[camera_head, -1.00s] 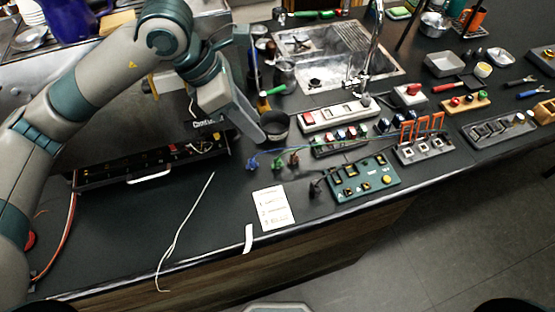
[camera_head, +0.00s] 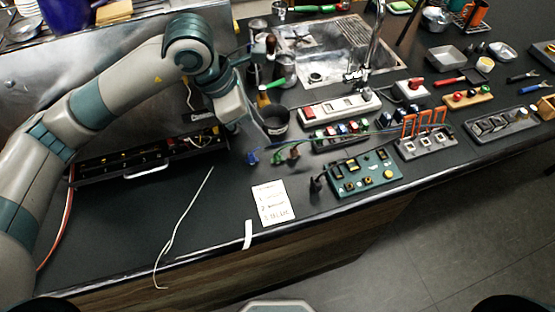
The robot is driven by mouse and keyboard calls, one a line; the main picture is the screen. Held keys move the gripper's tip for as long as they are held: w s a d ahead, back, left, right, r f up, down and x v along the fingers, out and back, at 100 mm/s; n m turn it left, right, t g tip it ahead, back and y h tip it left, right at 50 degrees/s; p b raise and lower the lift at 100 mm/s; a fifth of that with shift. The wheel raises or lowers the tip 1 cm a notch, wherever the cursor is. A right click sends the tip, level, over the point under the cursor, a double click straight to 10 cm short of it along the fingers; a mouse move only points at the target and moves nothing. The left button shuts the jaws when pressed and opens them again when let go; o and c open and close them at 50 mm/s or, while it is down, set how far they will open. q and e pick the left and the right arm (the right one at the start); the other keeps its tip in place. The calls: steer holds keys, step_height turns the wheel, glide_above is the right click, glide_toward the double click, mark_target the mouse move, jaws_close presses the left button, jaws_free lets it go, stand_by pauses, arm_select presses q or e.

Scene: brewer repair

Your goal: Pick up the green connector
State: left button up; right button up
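The green connector (camera_head: 278,159) lies on the dark counter, between a blue connector (camera_head: 251,157) on its left and a red-brown connector (camera_head: 293,153) on its right. Thin wires run from this group. My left gripper (camera_head: 257,113) is above and to the left of the green connector, apart from it. Its fingers look spread, with nothing seen between them; the fingertips are partly hard to make out against the dark counter. My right gripper is not in view.
A dark cup (camera_head: 274,121) stands just behind the connectors. A green control board (camera_head: 362,175) and a white power strip (camera_head: 339,107) are to the right. A paper note (camera_head: 272,201) lies in front. An opened brewer tray (camera_head: 150,160) is at left. Front-left counter is mostly clear.

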arm_select(q)
steer(key=b, duration=0.1)
glide_above(277, 154)
steer(key=a, duration=0.2)
step_height(277, 154, down, 6)
steer(key=r, duration=0.1)
steer(key=shift+s+f, duration=0.2)
steer(key=shift+s, duration=0.2)
steer(key=shift+f, duration=0.1)
steer(key=shift+b+x, duration=0.45)
steer(key=shift+x, duration=2.05)
steer(key=shift+w+a+f, duration=0.1)
steer(key=shift+a, duration=0.1)
jaws_close()
